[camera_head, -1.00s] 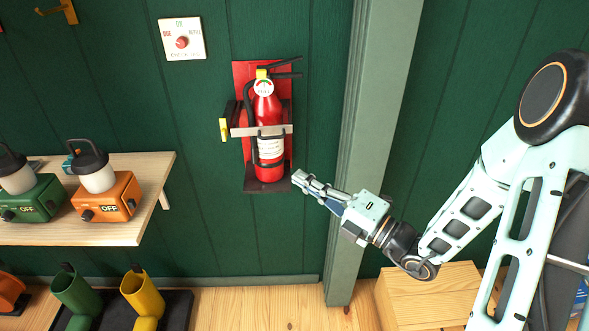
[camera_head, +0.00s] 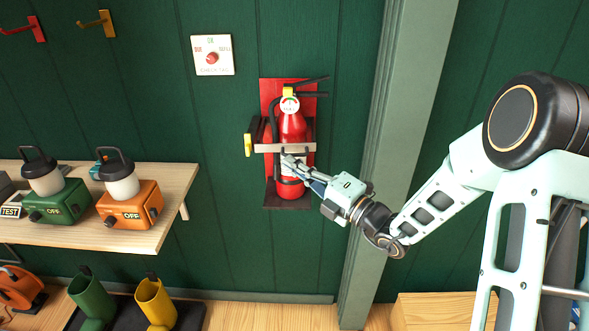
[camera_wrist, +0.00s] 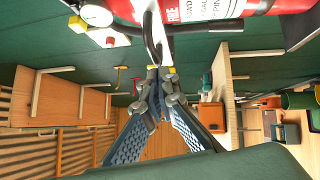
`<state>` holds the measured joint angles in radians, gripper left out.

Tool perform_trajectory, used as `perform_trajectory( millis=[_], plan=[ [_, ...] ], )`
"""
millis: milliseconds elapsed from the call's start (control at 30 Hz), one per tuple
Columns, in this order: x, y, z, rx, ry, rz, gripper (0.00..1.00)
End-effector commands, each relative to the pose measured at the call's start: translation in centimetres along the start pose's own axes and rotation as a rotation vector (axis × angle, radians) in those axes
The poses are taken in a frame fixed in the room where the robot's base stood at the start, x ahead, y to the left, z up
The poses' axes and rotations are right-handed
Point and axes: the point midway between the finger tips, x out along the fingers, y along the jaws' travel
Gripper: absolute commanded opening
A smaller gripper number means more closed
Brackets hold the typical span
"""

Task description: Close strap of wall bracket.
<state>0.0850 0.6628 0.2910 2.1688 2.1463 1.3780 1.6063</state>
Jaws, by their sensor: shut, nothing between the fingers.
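The wall bracket has a red back plate (camera_head: 270,90) and a dark bottom ledge (camera_head: 271,203), and holds an upright red fire extinguisher (camera_head: 289,128). A light grey strap (camera_head: 267,148) crosses the extinguisher's front, with a yellow tab (camera_head: 248,145) on a black part at its left. I cannot tell whether it is fastened. My gripper (camera_head: 288,160) is shut and empty, its tips just below the strap, in front of the extinguisher; contact is unclear. In the wrist view my gripper (camera_wrist: 158,72) points towards a dark curved bar, and the extinguisher (camera_wrist: 197,12) shows at the top.
A grey-green post (camera_head: 390,140) stands right of the bracket, behind my arm. A wooden shelf (camera_head: 120,232) with lanterns is at left. A check-tag plate (camera_head: 212,56) hangs above left. Boots (camera_head: 155,305) stand below. The wall between shelf and bracket is clear.

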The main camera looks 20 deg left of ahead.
Motion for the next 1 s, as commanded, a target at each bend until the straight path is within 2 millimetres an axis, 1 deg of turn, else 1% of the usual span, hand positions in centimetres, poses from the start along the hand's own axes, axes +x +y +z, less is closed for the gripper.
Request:
perform_trajectory(
  millis=[200, 500, 800, 1000],
  plan=[
    [0.1, 0.1, 0.0, 0.0, 0.0, 0.0, 0.0],
    [1.5, 0.1, 0.6, 0.0, -0.001, 0.002, 0.0],
    [1.6, 0.2, 0.8, -0.005, -0.004, 0.007, 0.0],
    [1.3, 0.2, 0.8, -0.004, -0.002, 0.007, 0.0]
  ],
)
